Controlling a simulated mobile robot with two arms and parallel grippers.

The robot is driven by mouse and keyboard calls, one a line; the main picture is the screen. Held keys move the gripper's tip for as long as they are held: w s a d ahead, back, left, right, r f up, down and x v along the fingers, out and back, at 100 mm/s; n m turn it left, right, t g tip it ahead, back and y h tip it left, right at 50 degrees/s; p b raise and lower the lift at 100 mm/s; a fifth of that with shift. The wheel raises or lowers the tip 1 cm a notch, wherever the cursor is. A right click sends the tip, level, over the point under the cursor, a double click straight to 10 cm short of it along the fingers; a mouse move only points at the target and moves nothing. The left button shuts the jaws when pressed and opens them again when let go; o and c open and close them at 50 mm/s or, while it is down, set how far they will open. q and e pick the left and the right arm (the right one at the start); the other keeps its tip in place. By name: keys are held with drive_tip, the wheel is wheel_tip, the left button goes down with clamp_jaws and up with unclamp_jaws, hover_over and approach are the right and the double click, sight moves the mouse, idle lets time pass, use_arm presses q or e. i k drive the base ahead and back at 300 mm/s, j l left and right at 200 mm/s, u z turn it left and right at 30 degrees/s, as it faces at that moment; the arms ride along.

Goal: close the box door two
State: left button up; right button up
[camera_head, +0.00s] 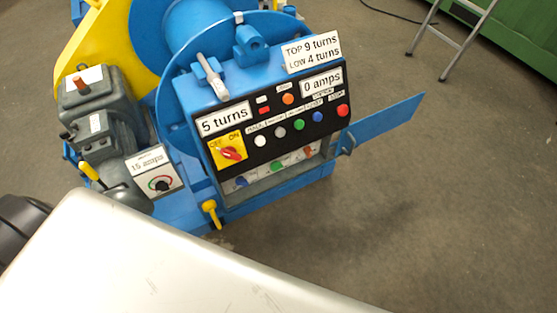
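The blue machine carries a control box (195,91) with a black button panel. Below the panel is an open recess (300,164) with several coloured plugs or sockets. A flat blue door (385,122) stands open at the recess's right side and sticks out to the right. A small latch-like part sits near its hinge side. I cannot tell whether this is door two; no number shows on it. Neither of my grippers is in view.
A large smooth silver surface (150,265) fills the lower left, with a dark rounded part at the left edge. Grey motor boxes (100,105) and a yellow handle (210,207) are nearby. The floor right of the door is clear. A ladder (455,40) stands behind.

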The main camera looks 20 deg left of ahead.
sight(361, 131)
drive_tip(key=u, duration=1.05)
drive_tip(key=z, duration=1.3)
drive_tip(key=u, duration=0.45)
drive_tip(key=i+l+u, duration=0.2)
drive_tip(key=u, duration=0.15)
drive_tip(key=i+l+u, duration=0.1)
drive_tip(key=l+u, duration=0.3)
drive_tip(key=i+l+u, duration=0.1)
drive_tip(key=l+u, duration=0.25)
